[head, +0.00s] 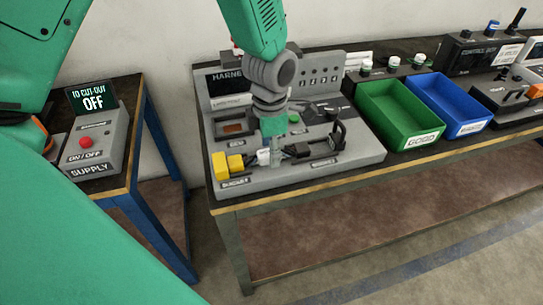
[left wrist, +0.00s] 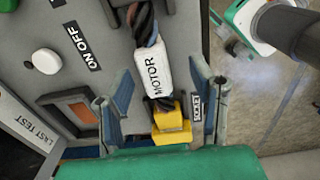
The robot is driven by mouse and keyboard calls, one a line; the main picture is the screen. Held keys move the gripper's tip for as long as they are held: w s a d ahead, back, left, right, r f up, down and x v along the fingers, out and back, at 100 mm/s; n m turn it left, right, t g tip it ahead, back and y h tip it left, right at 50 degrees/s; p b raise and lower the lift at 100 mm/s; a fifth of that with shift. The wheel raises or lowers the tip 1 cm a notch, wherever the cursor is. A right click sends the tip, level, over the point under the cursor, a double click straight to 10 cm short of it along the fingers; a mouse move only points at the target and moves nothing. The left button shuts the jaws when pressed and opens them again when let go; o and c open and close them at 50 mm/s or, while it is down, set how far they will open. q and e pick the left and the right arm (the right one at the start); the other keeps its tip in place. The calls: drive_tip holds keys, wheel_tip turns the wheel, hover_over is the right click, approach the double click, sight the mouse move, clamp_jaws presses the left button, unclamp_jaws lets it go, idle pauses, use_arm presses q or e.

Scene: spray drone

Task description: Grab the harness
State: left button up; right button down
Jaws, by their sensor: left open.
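The harness has a dark cable, a white sleeve marked MOTOR (left wrist: 153,75) and a yellow connector (left wrist: 172,125). In the head view the yellow connector (head: 228,164) sits at the front left of the grey test station (head: 340,160), and a black part (head: 298,151) lies to its right. My left gripper (head: 268,157) is over the harness, pointing down and hiding part of it. In the left wrist view my left gripper (left wrist: 160,92) is open, with its fingers on either side of the sleeve's lower end and the yellow connector, apparently not gripping. My right gripper is not in view.
A black clamp-like handle (head: 338,128) stands right of the gripper. Green (head: 398,112) and blue (head: 448,103) bins stand farther right. A supply box (head: 95,145) with a red button is on a separate table at left, across a gap.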

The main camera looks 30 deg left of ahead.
use_arm(q)
drive_tip(key=shift+w+a+f, duration=0.15)
drive_tip(key=shift+a+f, duration=0.05)
drive_tip(key=shift+f, duration=0.35)
drive_tip(key=shift+w+a+f, duration=0.1)
drive_tip(key=shift+a+f, duration=0.05)
drive_tip(key=shift+f, duration=0.35)
drive_tip(key=shift+a, duration=0.2)
drive_tip(key=shift+s+d+r, duration=0.1)
drive_tip(key=shift+d, duration=0.05)
drive_tip(key=c, duration=1)
drive_tip(key=shift+d, duration=0.15)
clamp_jaws()
drive_tip(key=shift+d, duration=0.2)
